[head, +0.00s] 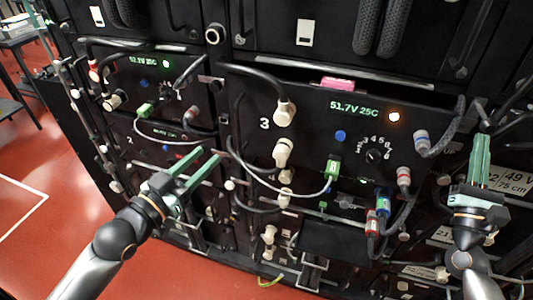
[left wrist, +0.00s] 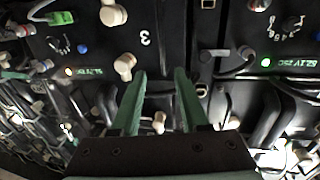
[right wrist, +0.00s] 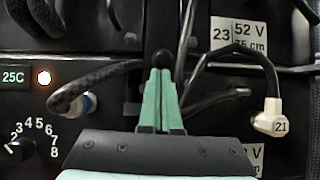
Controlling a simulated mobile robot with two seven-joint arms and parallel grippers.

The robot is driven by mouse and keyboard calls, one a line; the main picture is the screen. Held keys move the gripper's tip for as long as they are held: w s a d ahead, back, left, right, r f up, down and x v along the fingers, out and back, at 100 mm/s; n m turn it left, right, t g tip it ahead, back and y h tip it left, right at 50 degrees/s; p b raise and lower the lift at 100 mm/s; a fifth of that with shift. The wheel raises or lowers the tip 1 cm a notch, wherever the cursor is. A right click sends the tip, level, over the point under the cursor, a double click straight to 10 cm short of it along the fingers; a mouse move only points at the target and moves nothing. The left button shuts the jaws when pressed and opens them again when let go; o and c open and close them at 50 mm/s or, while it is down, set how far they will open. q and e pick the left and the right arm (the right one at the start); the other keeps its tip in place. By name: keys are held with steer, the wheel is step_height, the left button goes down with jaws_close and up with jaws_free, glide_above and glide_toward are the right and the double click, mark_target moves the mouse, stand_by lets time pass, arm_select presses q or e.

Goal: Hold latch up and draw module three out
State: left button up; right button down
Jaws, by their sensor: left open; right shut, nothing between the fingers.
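Module three (head: 300,118) is a black front panel with a white "3", a green "51.7V 25C" display and a lit orange lamp. It sits in the rack, with cables on its plugs. Its inverted "3" shows in the left wrist view (left wrist: 145,38). My left gripper (head: 210,160) is open and empty in front of the panel's lower left side. My right gripper (head: 482,142) is shut and empty at the panel's right side, pointing up. I cannot tell which part is the latch.
A pink piece (head: 338,84) lies on top of module three. Grey and black cables loop across the panel, and a braided cable (right wrist: 95,85) runs just left of my right fingers. A module with a "52.1V 25C" display (head: 143,61) stands left. Red floor lies below.

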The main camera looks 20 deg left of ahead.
arm_select(q)
steer(key=shift+c, duration=0.2)
